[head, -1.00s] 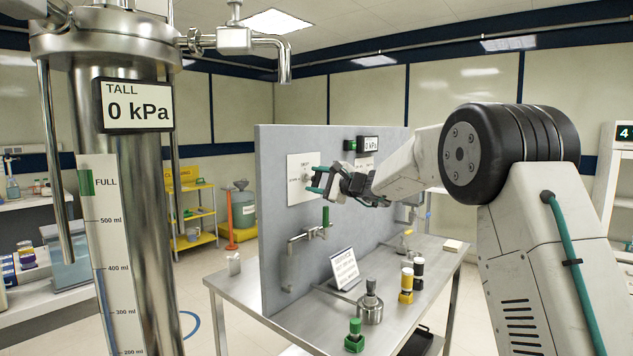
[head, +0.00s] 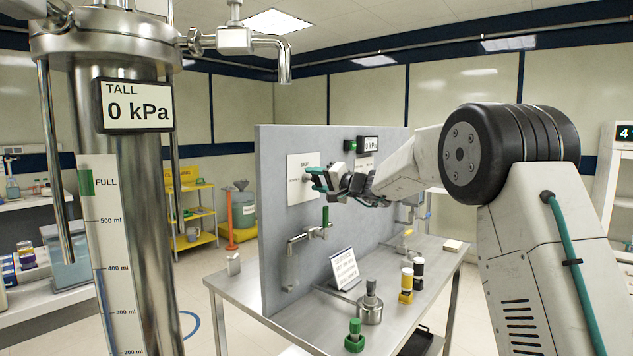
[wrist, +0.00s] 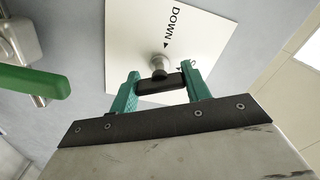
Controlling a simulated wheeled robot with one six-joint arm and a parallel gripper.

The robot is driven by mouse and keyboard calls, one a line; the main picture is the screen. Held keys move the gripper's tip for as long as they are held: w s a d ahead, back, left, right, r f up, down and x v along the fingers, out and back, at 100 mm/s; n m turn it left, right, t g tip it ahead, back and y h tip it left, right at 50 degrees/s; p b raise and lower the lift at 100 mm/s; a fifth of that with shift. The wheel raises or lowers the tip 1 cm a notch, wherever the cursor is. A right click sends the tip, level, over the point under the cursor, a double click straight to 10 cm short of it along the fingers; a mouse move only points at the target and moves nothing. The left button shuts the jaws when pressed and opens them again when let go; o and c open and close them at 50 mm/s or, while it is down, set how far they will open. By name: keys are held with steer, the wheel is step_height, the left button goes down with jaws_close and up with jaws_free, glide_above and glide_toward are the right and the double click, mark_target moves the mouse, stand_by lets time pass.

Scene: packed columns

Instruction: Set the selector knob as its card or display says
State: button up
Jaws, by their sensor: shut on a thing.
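The selector knob (wrist: 158,66) stands out from a pale square plate on the grey panel. Its dark crossbar lies between the two green fingers of my gripper (wrist: 160,86), which is shut on it. The plate (wrist: 120,45) bears the word DOWN with a small arrow mark; another label by the right finger is mostly covered. In the head view my gripper (head: 320,179) is at the plate (head: 303,164), hiding most of the knob. A tilted card (head: 344,267) stands on the bench; its text is too small to read.
A green-handled tap (head: 324,222) sticks out just below the plate, and its green lever (wrist: 35,82) shows at left in the wrist view. Bottles (head: 407,285) and a green-based fitting (head: 354,337) stand on the bench. A tall steel column (head: 148,220) fills the left.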

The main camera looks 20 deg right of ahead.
steer(key=n, duration=0.6)
steer(key=shift+f, duration=0.2)
steer(key=n, duration=0.6)
steer(key=shift+n, duration=0.3)
steer(key=shift+c, duration=0.2)
steer(key=shift+o, duration=0.2)
steer(key=o, duration=1)
steer(key=shift+r, duration=0.1)
steer(key=shift+c, duration=0.2)
steer(key=shift+s+d, duration=0.1)
steer(key=shift+s, duration=0.05)
steer(key=v, duration=0.7)
steer(key=shift+s+d, duration=0.2)
steer(key=shift+s, duration=0.05)
